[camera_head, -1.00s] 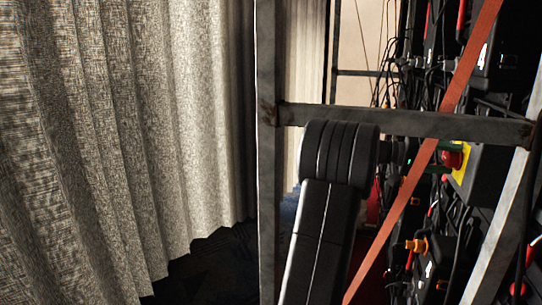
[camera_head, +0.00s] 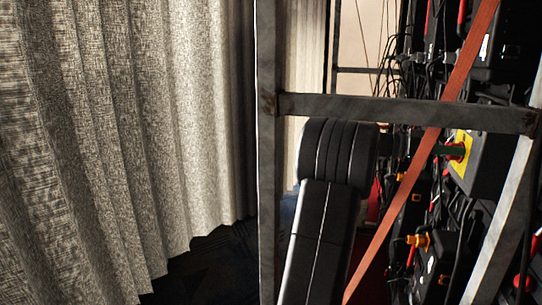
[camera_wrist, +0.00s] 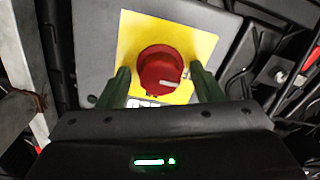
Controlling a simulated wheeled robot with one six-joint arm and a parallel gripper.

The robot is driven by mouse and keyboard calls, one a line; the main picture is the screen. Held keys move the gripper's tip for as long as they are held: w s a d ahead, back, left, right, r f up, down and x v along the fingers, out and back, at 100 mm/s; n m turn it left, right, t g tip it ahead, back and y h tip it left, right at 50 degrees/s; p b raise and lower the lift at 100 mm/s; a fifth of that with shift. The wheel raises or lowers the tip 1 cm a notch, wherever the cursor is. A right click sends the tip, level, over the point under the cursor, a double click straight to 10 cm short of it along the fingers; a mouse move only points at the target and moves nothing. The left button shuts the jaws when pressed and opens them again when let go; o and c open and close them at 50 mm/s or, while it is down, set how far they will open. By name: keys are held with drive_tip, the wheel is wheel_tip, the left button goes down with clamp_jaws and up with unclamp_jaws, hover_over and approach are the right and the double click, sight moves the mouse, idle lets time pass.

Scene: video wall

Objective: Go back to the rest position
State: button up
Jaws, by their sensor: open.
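My gripper (camera_head: 448,150) is at the right in the head view, close in front of a red button (camera_head: 461,150) on a yellow plate (camera_head: 462,170). In the wrist view my gripper (camera_wrist: 159,75) is open, with one dark green finger on each side of the round red button (camera_wrist: 160,68). The fingers look apart from the button, with yellow showing between. The yellow plate (camera_wrist: 205,45) sits on a grey box. My black arm rises in the middle of the head view and reaches right, partly behind a metal crossbar.
A metal frame with an upright post (camera_head: 267,160) and a crossbar (camera_head: 400,114) stands close to my arm. An orange strap (camera_head: 420,160) runs diagonally across. Black boxes and cables fill the right side. A grey curtain (camera_head: 120,140) hangs at the left.

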drive_tip(key=shift+m, duration=0.4)
drive_tip(key=shift+f, duration=0.1)
